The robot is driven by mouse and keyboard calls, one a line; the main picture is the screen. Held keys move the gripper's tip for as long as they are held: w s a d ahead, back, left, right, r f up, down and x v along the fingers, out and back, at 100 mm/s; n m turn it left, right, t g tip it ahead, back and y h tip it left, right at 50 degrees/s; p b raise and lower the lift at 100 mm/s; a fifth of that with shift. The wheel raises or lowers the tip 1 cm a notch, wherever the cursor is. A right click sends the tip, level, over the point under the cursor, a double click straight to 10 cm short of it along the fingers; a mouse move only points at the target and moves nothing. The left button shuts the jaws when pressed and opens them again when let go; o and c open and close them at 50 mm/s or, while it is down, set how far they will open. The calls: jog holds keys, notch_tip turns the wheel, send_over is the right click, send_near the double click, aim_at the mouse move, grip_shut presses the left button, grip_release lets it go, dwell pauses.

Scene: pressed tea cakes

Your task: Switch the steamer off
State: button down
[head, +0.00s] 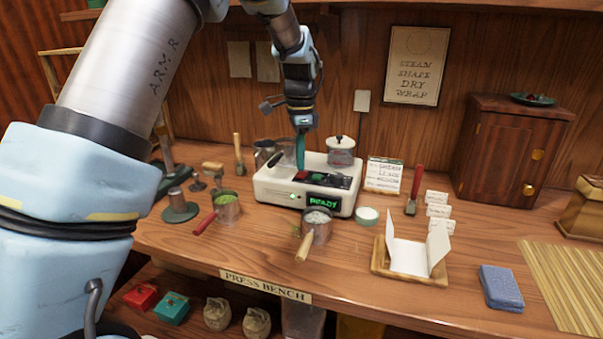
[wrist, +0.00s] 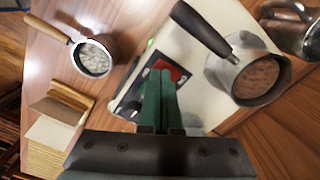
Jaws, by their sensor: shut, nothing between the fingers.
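The steamer (head: 275,186) is a cream box on the bench, with a green display reading "READY" and a small green light on its front. On its top is a dark panel with a red part (head: 309,176), which also shows in the wrist view (wrist: 180,72). My gripper (head: 300,167) points down over this panel, its green fingers shut with nothing between them. In the wrist view the fingertips lie over the panel beside the red part and hide some of it. I cannot tell whether they touch it.
A lidded glass jar (head: 341,152) and a dark-handled pot (wrist: 248,72) are at the steamer.

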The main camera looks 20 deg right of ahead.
aim_at(300, 175)
jog(key=shift+f+b, duration=0.45)
jog(key=shift+f, duration=0.55)
dwell(0.7)
jog(key=shift+r+p, duration=2.85)
jog(key=shift+r, duration=0.7)
